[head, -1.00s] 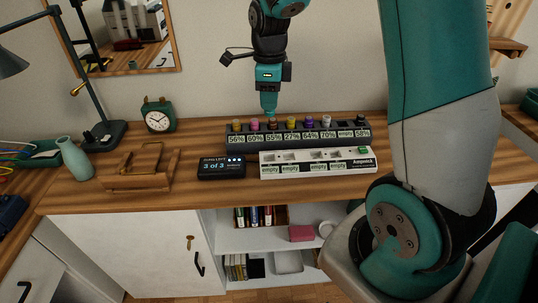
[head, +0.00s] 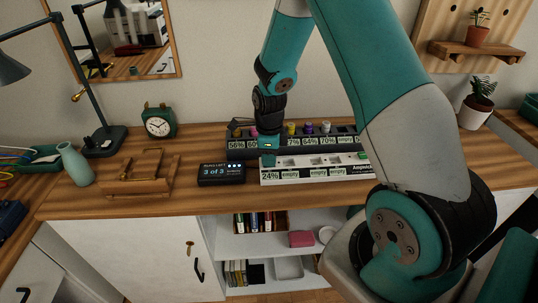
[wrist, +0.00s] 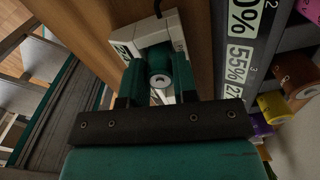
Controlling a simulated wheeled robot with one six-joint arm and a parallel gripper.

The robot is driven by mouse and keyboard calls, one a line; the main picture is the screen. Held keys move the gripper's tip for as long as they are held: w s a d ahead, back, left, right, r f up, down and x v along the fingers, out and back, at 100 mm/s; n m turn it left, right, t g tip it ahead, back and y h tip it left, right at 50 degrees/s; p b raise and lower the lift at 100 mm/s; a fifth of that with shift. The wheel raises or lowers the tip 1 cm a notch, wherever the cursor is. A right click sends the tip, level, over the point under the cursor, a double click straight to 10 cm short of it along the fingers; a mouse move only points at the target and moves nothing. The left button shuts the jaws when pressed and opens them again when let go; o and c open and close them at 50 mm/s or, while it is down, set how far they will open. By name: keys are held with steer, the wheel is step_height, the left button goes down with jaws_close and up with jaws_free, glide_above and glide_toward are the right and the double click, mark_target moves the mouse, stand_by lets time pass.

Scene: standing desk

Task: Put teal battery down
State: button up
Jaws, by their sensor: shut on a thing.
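My gripper (head: 268,160) is over the left end of the white charger (head: 318,163) in the head view. In the wrist view its two teal fingers are shut on the teal battery (wrist: 160,82), whose pale round end shows between them. The battery is at the charger's leftmost slot, whose label reads 24%. The battery's lower part is hidden, so its seating depth cannot be seen. The charger's other readable labels say empty.
A dark battery rack (head: 236,147) with several coloured batteries stands right behind the white charger. A black display box (head: 221,173) reading 3 of 3 is just left. A wooden stand (head: 140,175), clock (head: 159,121) and vase (head: 75,164) are farther left.

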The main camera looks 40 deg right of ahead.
steer(key=o, duration=0.5)
steer(key=shift+f, duration=0.15)
steer(key=o, duration=0.4)
step_height(320, 180, up, 12)
steer(key=s+a+r+n+y, duration=0.1)
steer(key=s+a+r+n, duration=0.3)
steer(key=a+n, duration=0.4)
steer(key=s+a+r+n+y, duration=0.1)
steer(key=s+a+r+n, duration=0.35)
steer(key=a+n, duration=0.35)
steer(key=s+a+r+n, duration=0.1)
steer(key=s+a+n, duration=0.1)
steer(key=s+n, duration=0.2)
steer(key=s+a+n+y, duration=0.1)
steer(key=s+a+n, duration=0.1)
steer(key=s+n, duration=0.3)
steer(key=s+a+r+n+y, duration=0.1)
steer(key=s+n, duration=0.3)
steer(key=n, duration=0.4)
steer(key=shift+s+a+r+n+b, duration=0.15)
steer(key=shift+a+r+n, duration=0.05)
steer(key=shift+a, duration=0.2)
steer(key=shift+s+a+r+n+b, duration=0.15)
steer(key=shift+a+n, duration=0.05)
steer(key=shift+a, duration=0.2)
